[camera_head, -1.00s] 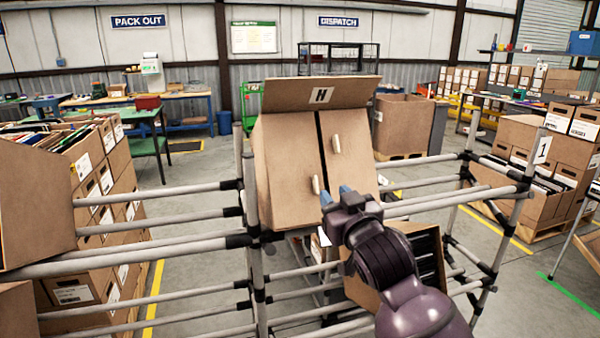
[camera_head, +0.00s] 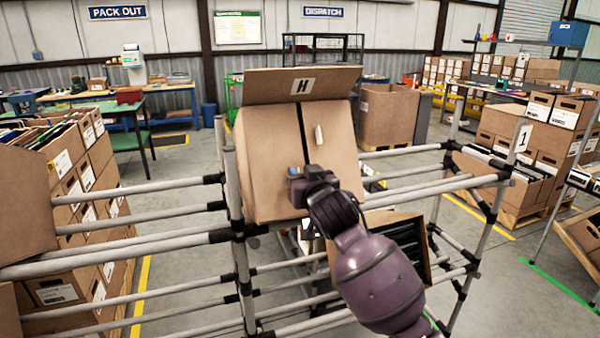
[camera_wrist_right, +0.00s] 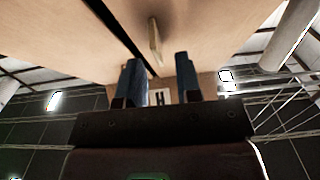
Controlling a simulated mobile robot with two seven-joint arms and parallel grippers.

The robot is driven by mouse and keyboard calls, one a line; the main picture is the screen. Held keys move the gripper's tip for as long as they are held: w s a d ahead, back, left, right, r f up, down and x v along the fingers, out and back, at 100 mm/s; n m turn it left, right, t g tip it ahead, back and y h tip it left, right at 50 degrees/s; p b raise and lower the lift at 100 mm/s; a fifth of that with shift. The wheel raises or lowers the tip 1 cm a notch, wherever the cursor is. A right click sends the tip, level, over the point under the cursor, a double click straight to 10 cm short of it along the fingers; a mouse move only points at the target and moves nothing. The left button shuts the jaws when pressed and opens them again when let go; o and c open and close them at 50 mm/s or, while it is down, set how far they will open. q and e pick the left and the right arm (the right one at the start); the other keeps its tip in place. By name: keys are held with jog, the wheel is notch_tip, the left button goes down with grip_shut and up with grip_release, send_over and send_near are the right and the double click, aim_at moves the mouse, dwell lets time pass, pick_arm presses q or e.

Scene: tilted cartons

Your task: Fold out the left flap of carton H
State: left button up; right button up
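Carton H (camera_head: 262,148) is tilted towards me on the pipe rack, with its back flap (camera_head: 318,84) bearing the H standing up. Its left flap (camera_head: 268,165) and right flap (camera_head: 334,140) lie closed, with a dark slit between them. A pale tab (camera_head: 319,135) stands on the right flap. My right gripper (camera_head: 296,172) is at the lower part of the left flap and hides that flap's tab in the head view. In the right wrist view, its blue fingers (camera_wrist_right: 160,72) are apart, with a pale tab (camera_wrist_right: 155,42) between and beyond the tips; contact cannot be told. My left gripper is out of view.
Rack pipes (camera_head: 150,213) run left and right of the carton, with an upright post (camera_head: 232,190) close at its left. An open carton with dark contents (camera_head: 402,250) sits below, behind my right arm. Another carton (camera_head: 25,200) stands at the far left.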

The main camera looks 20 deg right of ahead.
jog(key=shift+w, duration=0.8)
grip_shut()
